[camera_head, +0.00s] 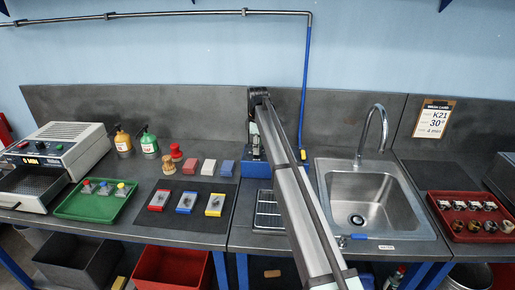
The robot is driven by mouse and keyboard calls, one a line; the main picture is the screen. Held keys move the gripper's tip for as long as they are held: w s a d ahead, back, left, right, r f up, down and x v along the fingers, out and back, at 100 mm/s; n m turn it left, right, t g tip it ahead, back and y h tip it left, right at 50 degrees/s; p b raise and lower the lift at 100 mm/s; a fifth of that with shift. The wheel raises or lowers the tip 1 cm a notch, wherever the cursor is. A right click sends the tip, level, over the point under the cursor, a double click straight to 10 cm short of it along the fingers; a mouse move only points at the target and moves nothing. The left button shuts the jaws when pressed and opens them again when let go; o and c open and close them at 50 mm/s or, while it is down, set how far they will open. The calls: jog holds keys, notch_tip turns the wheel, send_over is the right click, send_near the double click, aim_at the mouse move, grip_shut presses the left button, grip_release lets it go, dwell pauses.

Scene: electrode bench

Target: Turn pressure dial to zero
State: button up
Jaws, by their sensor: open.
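My arm's long grey link crosses the middle of the view, from the bottom edge up to a black joint in front of the back panel. No pressure dial can be clearly made out. A blue unit (254,169) stands on the bench against the back panel, partly hidden behind my arm. A blue pipe (304,85) comes down the wall to the right of it, with a small yellow part (303,155) near its lower end.
A sink (378,204) with a tall tap (372,125) is right of my arm. A drain grid (268,210) lies left of it. Further left are a dark mat (226,197) with several boxes, a green tray (72,206) and a grey machine (68,145). A red tray (448,225) is right.

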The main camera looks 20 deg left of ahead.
notch_tip(320, 180, up, 11)
dwell(0.4)
jog(key=shift+s, duration=0.15)
